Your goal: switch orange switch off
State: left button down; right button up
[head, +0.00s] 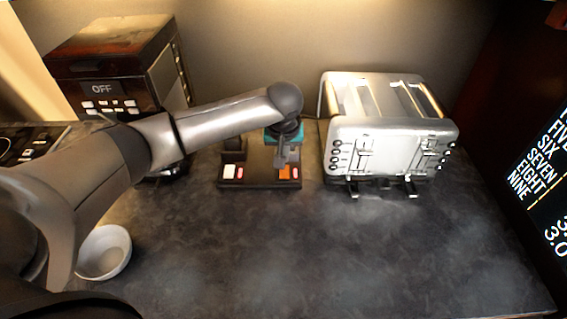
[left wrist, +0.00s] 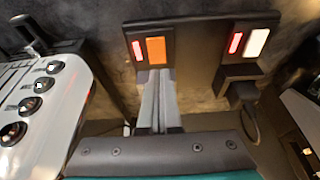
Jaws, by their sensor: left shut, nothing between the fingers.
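The orange switch (head: 284,173) sits on the right part of a dark switch panel (head: 262,183) on the counter, with a lit red light beside it. In the left wrist view the orange switch (left wrist: 156,50) lies just beyond my fingertips. My left gripper (head: 281,163) points down at the panel, shut and empty, at the near edge of the orange switch in the wrist view (left wrist: 157,74). I cannot tell whether the fingers touch it. A white switch (head: 230,171), also with a red light, is on the panel's left part and shows in the wrist view (left wrist: 257,42). My right gripper is out of view.
A silver toaster (head: 385,150) stands close right of the panel; its knobs (left wrist: 43,84) show in the wrist view. A dark machine reading OFF (head: 105,88) stands at the back left. A white bowl (head: 104,252) is at the front left. The front counter (head: 300,260) is clear.

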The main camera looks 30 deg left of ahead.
aim_at(285, 172)
pick_arm(q)
jog(key=shift+s+d+x, duration=0.1)
jog(key=shift+s+x, duration=0.05)
jog(key=shift+x, duration=0.6)
jog(key=shift+s+d+x, duration=0.1)
jog(key=shift+s+x, duration=0.05)
jog(key=shift+x, duration=0.55)
jog(key=shift+f, duration=0.15)
jog(key=shift+w+p, duration=0.2)
jog(key=shift+p, duration=1.25)
jog(key=shift+w+a+f+b, duration=0.1)
jog(key=shift+f+b, duration=0.05)
jog(key=shift+b, duration=0.15)
